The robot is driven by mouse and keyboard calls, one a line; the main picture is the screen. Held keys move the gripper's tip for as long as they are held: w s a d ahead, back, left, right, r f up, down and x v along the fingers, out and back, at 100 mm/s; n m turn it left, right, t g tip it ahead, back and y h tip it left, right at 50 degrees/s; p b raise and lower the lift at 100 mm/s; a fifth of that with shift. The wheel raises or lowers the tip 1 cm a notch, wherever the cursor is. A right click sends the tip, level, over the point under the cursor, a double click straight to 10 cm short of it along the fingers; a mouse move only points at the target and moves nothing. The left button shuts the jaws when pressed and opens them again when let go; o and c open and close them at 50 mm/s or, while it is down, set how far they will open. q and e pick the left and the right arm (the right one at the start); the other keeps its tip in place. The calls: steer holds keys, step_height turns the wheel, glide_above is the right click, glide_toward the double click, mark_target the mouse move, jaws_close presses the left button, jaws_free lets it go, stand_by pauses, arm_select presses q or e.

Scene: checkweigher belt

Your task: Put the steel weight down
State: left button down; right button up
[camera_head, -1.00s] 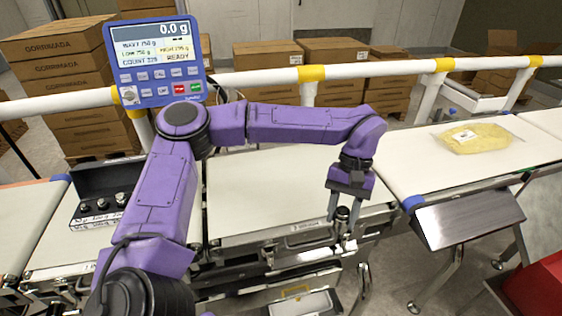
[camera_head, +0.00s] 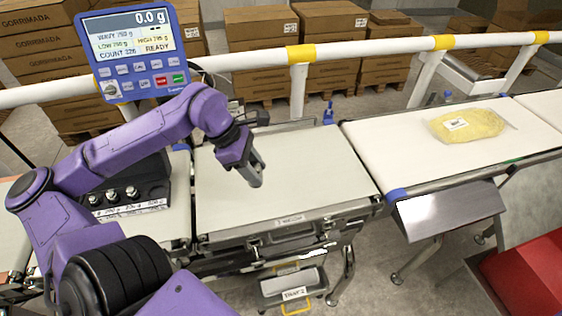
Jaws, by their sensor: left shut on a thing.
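My left gripper (camera_head: 255,176) is shut on the steel weight (camera_head: 257,183), which shows only as a small dark grey end at the fingertips, largely hidden by the fingers. It is over the pale weighing belt (camera_head: 300,160), near its middle. The gap between weight and belt is hard to judge. The display (camera_head: 138,45) at the upper left reads 0.0 g. The black weight case (camera_head: 150,170) on the left belt holds several small steel weights (camera_head: 112,195) in a labelled row. My right gripper is out of view.
A yellow bag (camera_head: 468,125) lies on the right belt (camera_head: 400,165). A white rail (camera_head: 380,53) with yellow joints runs behind the belts. A red bin (camera_head: 530,270) is at lower right, and a grey tray (camera_head: 290,285) is below the weighing belt. Most of the weighing belt is clear.

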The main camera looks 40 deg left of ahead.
arm_select(q)
steer(key=shift+s+d+r+n+t, duration=0.45)
steer(key=shift+d+r+n, duration=0.3)
steer(key=shift+n, duration=0.35)
steer(key=shift+w+y+p, duration=0.2)
steer(key=shift+y+p, duration=0.1)
steer(key=shift+p, duration=0.1)
steer(key=w+f, duration=0.3)
steer(key=w, duration=0.1)
steer(key=w+a+f+p, duration=0.1)
steer(key=w+f, duration=0.3)
steer(key=w, duration=0.1)
steer(key=w+a+f, duration=0.1)
steer(key=w+f, duration=0.2)
steer(key=w, duration=0.1)
steer(key=shift+w+a+f+p, duration=0.1)
steer(key=shift+w+f+p, duration=0.1)
steer(key=shift+w+p, duration=0.1)
step_height(320, 180, down, 2)
steer(key=shift+s+f, duration=0.1)
steer(key=shift+f, duration=0.4)
steer(key=c, duration=0.7)
jaws_free()
steer(key=shift+o, duration=0.2)
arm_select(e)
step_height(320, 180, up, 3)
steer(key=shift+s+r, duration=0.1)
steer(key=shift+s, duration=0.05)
